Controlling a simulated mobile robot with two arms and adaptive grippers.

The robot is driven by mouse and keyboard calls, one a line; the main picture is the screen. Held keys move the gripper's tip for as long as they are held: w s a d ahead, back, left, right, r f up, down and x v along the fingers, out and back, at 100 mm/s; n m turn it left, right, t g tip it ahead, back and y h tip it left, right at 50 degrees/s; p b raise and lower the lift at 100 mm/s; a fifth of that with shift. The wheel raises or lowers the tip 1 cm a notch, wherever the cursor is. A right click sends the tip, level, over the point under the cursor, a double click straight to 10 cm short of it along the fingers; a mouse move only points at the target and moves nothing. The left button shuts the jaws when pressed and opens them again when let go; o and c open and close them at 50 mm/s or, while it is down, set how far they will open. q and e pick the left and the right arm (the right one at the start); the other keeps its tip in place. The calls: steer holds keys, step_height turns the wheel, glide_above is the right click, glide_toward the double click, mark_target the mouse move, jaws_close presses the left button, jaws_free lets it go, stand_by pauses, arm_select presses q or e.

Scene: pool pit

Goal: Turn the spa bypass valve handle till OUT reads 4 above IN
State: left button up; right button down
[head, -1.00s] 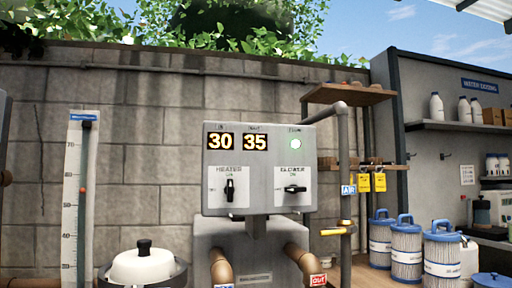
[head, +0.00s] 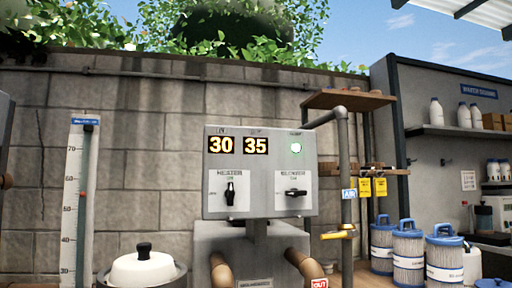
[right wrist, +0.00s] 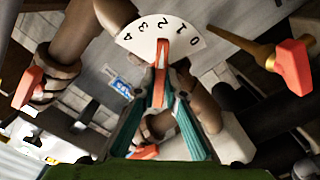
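The control panel (head: 260,172) shows two lit readouts in the head view. The left readout (head: 221,145) reads 30 and the right readout (head: 256,145) reads 35; their small labels are blurred. In the right wrist view an orange valve handle (right wrist: 162,78) stands in front of a white dial (right wrist: 150,35) numbered 0 to 4, its tip near 2. My right gripper (right wrist: 161,76) has its teal fingers closed in on both sides of this handle. My left gripper is in neither view.
The panel carries a heater knob (head: 230,193), a blower knob (head: 296,193) and a lit green lamp (head: 296,148). Other orange-red handles (right wrist: 292,66) sit on nearby pipes. A yellow-handled valve (head: 338,234) is right of the panel. Blue-capped filter cartridges (head: 408,255) stand at the right.

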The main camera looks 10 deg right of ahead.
arm_select(q)
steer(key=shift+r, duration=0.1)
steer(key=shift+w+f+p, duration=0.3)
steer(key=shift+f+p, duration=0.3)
steer(key=shift+p, duration=0.15)
arm_select(e)
steer(key=m, duration=0.4)
steer(key=shift+m, duration=0.4)
steer(key=c, duration=2)
jaws_free()
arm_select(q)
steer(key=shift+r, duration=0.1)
